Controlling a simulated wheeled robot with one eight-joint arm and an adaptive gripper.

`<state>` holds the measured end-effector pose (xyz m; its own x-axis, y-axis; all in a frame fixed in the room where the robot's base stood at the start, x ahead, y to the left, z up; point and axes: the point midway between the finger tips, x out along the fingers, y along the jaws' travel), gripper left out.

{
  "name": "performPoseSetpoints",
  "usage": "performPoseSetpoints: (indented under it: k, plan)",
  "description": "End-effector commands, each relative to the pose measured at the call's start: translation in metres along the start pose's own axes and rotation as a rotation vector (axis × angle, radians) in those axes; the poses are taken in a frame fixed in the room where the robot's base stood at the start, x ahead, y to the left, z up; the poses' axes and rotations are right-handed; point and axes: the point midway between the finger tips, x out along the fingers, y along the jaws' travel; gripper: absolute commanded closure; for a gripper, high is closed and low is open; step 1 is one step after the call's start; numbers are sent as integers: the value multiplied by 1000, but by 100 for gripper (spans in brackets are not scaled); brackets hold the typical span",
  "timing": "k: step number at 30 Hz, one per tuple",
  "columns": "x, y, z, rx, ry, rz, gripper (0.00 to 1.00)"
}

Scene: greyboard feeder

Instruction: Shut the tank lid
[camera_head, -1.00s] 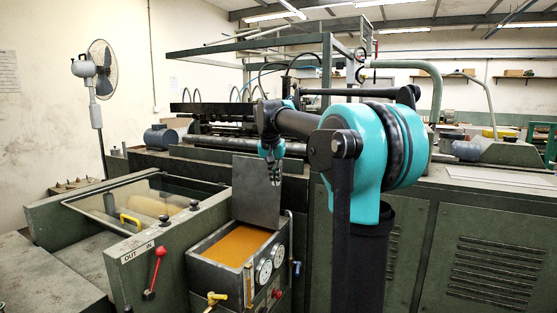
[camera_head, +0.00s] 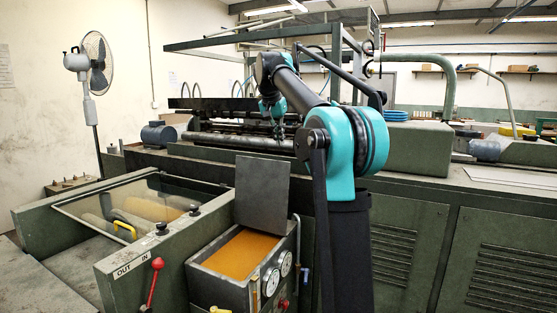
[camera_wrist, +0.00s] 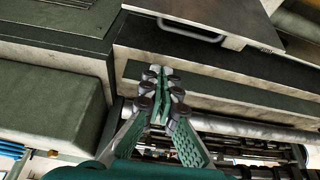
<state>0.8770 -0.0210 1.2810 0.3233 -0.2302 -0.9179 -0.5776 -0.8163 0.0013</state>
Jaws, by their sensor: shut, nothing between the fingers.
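The tank (camera_head: 205,284) is a dark metal box holding orange liquid (camera_head: 240,252). Its flat grey lid (camera_head: 263,190) stands open, upright at the tank's back edge. In the wrist view the lid (camera_wrist: 225,12) shows at the top right, with a metal handle (camera_wrist: 190,31) on it. My gripper (camera_head: 279,136) is above and beyond the lid's top edge in the head view, apart from it. In the wrist view my gripper's fingers (camera_wrist: 162,75) are together with nothing between them.
Pressure gauges (camera_head: 278,273) sit on the tank's right side. A red lever (camera_head: 154,278) and a glass-covered trough (camera_head: 150,200) are to the left. Machine rollers (camera_head: 240,143) run behind the lid, close to my gripper.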

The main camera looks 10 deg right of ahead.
Motion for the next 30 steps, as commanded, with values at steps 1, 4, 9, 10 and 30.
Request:
performPoseSetpoints:
  k: [1, 4, 9, 10, 30]
  plan:
    - [-3, -2, -2, 6, 1, 2, 100]
    - [-4, -2, -4, 12, 2, 4, 100]
    - [14, -2, -5, 14, 3, 4, 100]
    - [19, -2, -4, 14, 3, 5, 100]
    - [83, -2, 28, 12, 2, 3, 100]
